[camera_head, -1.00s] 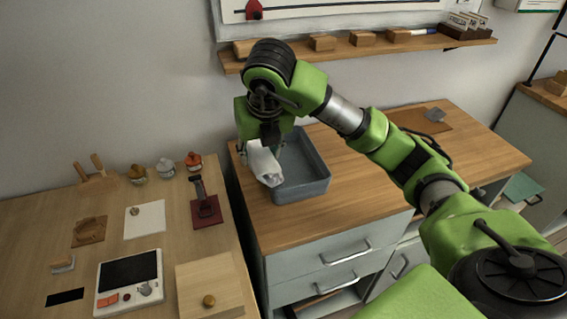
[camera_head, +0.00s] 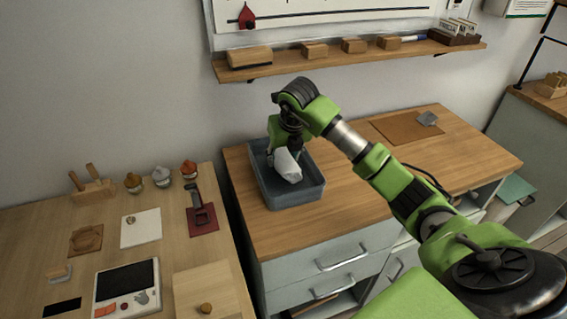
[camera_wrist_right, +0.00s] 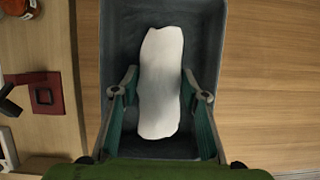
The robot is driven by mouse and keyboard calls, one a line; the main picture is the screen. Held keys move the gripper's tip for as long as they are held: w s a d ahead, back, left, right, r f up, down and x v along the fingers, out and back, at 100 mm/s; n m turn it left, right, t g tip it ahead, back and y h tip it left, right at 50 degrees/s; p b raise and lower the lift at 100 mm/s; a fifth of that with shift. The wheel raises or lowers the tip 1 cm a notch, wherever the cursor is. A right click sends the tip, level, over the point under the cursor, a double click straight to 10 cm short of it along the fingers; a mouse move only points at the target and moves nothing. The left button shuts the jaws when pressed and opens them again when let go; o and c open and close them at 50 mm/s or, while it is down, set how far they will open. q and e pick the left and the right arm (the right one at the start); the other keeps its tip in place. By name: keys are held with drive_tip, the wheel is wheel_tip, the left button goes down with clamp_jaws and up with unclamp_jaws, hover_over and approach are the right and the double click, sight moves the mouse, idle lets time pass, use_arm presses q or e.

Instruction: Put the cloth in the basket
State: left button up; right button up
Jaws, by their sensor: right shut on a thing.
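The white cloth (camera_head: 287,166) is bunched in my right gripper (camera_head: 285,150), which is shut on it. The basket (camera_head: 291,198) is a blue-grey open bin on the wooden counter, and the cloth shows over its opening. In the right wrist view the cloth (camera_wrist_right: 160,80) hangs long between the two fingers (camera_wrist_right: 160,100), with the basket (camera_wrist_right: 115,30) walls around it. I cannot tell whether the cloth touches the basket floor. My left gripper is not in view.
The basket stands near the left end of the counter (camera_head: 345,195). A lower table (camera_head: 180,255) at left holds jars, a white device (camera_head: 127,288) and a dark red stand (camera_head: 202,219). A shelf (camera_head: 350,60) runs above.

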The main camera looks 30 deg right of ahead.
wheel_tip(320, 180, down, 2)
drive_tip(key=shift+f+p, duration=0.25)
drive_tip(key=shift+p, duration=0.2)
drive_tip(key=shift+f, duration=0.25)
drive_tip(key=o, duration=1.2)
drive_tip(key=shift+f, duration=0.1)
drive_tip(key=shift+c, duration=0.2)
drive_tip(key=shift+r, duration=0.3)
drive_tip(key=b+v, duration=0.2)
drive_tip(key=v, duration=0.9)
drive_tip(key=shift+s+a+r, duration=0.1)
drive_tip(key=shift+s+r, duration=0.1)
drive_tip(key=shift+r, duration=0.1)
